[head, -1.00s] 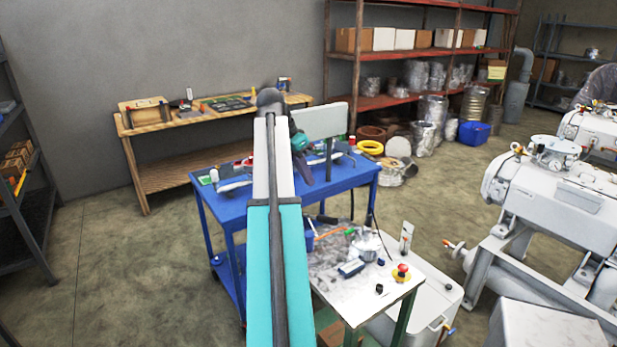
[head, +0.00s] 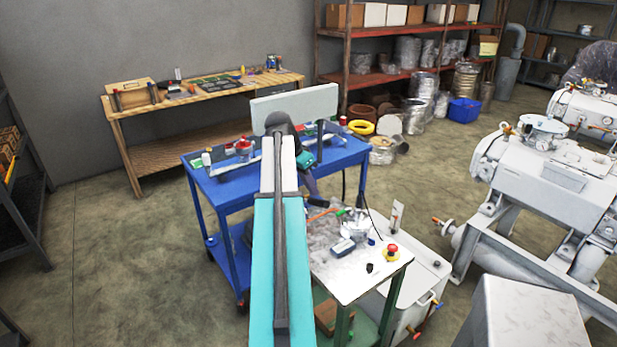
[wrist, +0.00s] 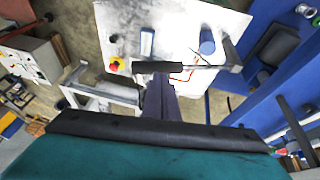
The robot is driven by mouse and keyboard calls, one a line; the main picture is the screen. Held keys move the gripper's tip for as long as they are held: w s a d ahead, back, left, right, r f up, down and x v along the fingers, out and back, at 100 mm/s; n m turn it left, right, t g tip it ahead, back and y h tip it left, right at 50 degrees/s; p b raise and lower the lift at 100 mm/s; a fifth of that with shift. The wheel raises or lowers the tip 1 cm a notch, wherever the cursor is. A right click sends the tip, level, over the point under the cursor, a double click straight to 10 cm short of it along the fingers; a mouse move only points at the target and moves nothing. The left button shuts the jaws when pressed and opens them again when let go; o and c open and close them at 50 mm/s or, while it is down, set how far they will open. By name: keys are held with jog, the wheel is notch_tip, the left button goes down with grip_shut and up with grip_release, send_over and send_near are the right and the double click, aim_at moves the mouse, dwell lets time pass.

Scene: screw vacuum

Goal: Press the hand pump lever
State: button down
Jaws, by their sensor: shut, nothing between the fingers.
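In the wrist view, my gripper (wrist: 158,88) is dark and shut, with nothing held. It points at a grey rod (wrist: 200,67) with a black grip at its left end, which looks like the hand pump lever. The fingertips are right by the grip; I cannot tell whether they touch it. In the head view, my wrist hangs over the back of the small white-topped table (head: 375,268). A metal pump-like body (head: 355,226) stands on that table. My arm hides part of this area, and the lever is not clear there.
A red and yellow emergency button (head: 391,253) sits at the table's right side. A blue cart (head: 225,188) with tools and a grey panel (head: 295,103) stands behind. A large white machine (head: 545,175) is at the right. Open floor (head: 110,260) lies at the left.

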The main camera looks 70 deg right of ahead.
jog(key=shift+s+f, duration=0.35)
jog(key=shift+f, duration=0.3)
jog(key=shift+a+f, duration=0.1)
